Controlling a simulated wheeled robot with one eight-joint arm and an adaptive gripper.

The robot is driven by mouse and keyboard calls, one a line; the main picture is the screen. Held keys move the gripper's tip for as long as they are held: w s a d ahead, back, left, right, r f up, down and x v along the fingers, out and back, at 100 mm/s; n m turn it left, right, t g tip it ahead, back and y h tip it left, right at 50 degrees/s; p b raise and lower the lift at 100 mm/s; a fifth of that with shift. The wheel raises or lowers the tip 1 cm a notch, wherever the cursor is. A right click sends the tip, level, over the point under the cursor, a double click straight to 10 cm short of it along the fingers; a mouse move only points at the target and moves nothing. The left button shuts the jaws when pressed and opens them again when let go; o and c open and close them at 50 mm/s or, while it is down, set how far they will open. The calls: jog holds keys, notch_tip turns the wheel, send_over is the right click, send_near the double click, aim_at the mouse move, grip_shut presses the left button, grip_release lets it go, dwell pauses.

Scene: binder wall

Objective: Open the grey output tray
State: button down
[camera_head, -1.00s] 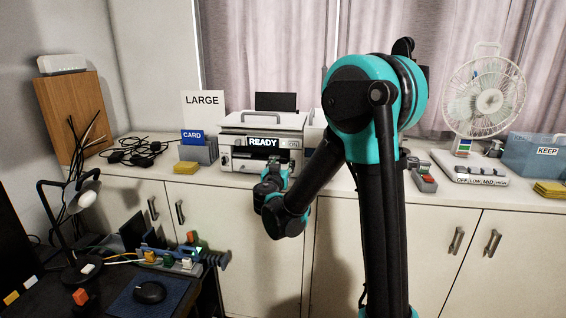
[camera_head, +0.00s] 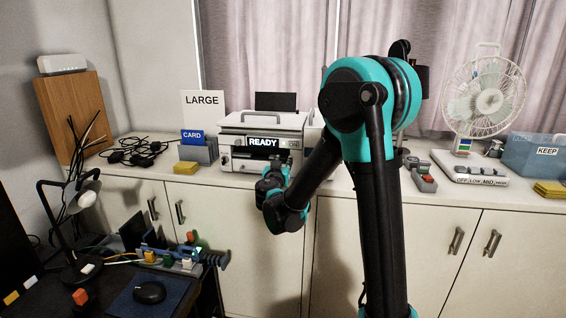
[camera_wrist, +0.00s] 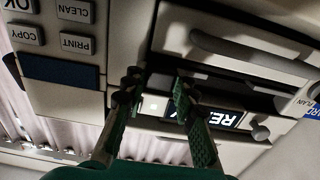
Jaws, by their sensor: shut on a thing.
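The white printer (camera_head: 237,140) stands on the cabinet top, with a lit READY display (camera_head: 263,143) and a dark slot below it. In the wrist view the printer appears upside down. The two fingers straddle a narrow part at the slot and are shut on it. The exact contact is hidden. The READY display (camera_wrist: 228,119) shows behind the fingers.
Buttons (camera_wrist: 77,44) sit beside the fingers. A card holder (camera_head: 203,153) and yellow pads (camera_head: 186,167) stand left of the printer. A red-buttoned device (camera_head: 426,180) and a fan (camera_head: 485,95) stand right. A cluttered desk with a lamp (camera_head: 85,198) is at lower left.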

jog(key=s+a, duration=0.3)
jog(key=s, duration=1.3)
jog(key=shift+s, duration=0.15)
jog(key=c, duration=1.2)
grip_release()
jog(key=shift+a, duration=0.1)
jog(key=s+a, duration=0.2)
jog(key=s, duration=0.9)
jog(key=shift+s, duration=0.35)
jog(key=shift+a, duration=0.1)
